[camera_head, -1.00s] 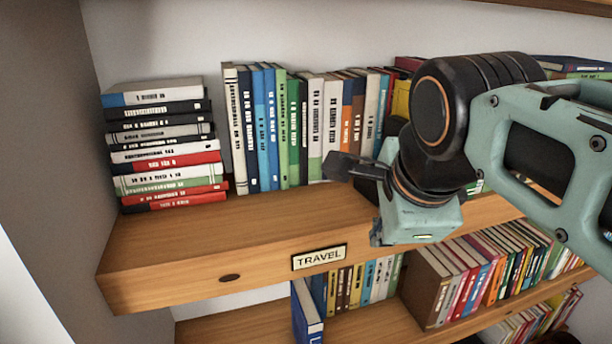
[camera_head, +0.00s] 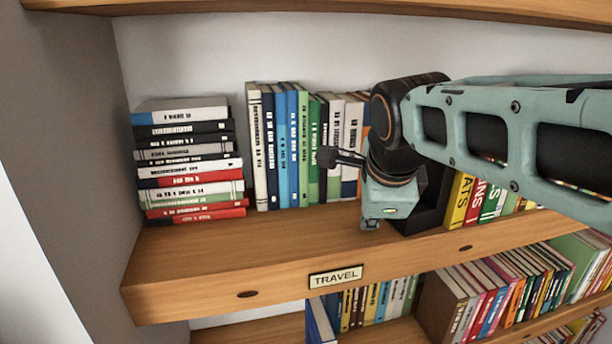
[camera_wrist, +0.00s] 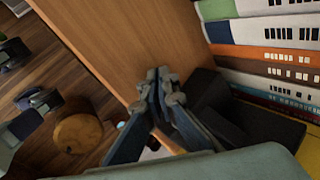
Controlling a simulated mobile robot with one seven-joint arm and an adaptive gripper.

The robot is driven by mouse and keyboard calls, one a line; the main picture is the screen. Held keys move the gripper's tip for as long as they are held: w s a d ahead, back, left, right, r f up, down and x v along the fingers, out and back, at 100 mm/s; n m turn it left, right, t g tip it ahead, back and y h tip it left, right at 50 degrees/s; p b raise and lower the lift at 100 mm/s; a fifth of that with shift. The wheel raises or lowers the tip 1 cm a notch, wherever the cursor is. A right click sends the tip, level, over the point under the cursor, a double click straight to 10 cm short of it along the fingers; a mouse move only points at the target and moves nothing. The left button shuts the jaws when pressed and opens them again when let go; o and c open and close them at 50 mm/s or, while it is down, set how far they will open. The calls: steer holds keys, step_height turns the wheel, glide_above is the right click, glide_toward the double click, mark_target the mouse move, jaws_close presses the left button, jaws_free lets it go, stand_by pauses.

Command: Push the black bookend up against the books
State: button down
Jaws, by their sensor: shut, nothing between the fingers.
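The black bookend (camera_head: 434,205) stands on the shelf, partly hidden behind my gripper and arm. In the wrist view it is the dark shape (camera_wrist: 262,124) right of the fingers, close to the book spines. The row of upright books (camera_head: 285,150) stands left of it, and the arm hides its right part. Books also show at the upper right of the wrist view (camera_wrist: 265,33). Whether bookend and books touch is unclear. My gripper (camera_head: 370,223) is shut and empty, pointing down low over the shelf in front of the bookend. Its fingertips are together in the wrist view (camera_wrist: 160,76).
A stack of lying books (camera_head: 190,165) is at the left end of the shelf (camera_head: 240,255). Yellow and other books (camera_head: 462,200) stand right of the bookend. The front strip by the TRAVEL label (camera_head: 336,277) is bare. More books fill the shelf below.

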mark_target(383, 224)
steer(key=shift+d, duration=0.1)
stand_by(0.3)
steer(key=shift+w+d+f, duration=0.1)
steer(key=shift+w+d, duration=0.05)
steer(key=shift+d, duration=0.6)
steer(key=shift+w+d, duration=0.15)
steer(key=shift+d, duration=0.55)
steer(key=shift+d, duration=0.25)
steer(key=shift+a, duration=0.15)
steer(key=shift+s+a+b, duration=0.15)
steer(key=shift+a+b, duration=0.1)
steer(key=shift+a, duration=0.5)
steer(key=shift+s+a+b, duration=0.15)
steer(key=shift+a+b, duration=0.1)
steer(key=shift+a, duration=0.5)
steer(key=s+d+b, duration=0.2)
steer(key=s, duration=1.1)
steer(key=shift+s+d, duration=0.35)
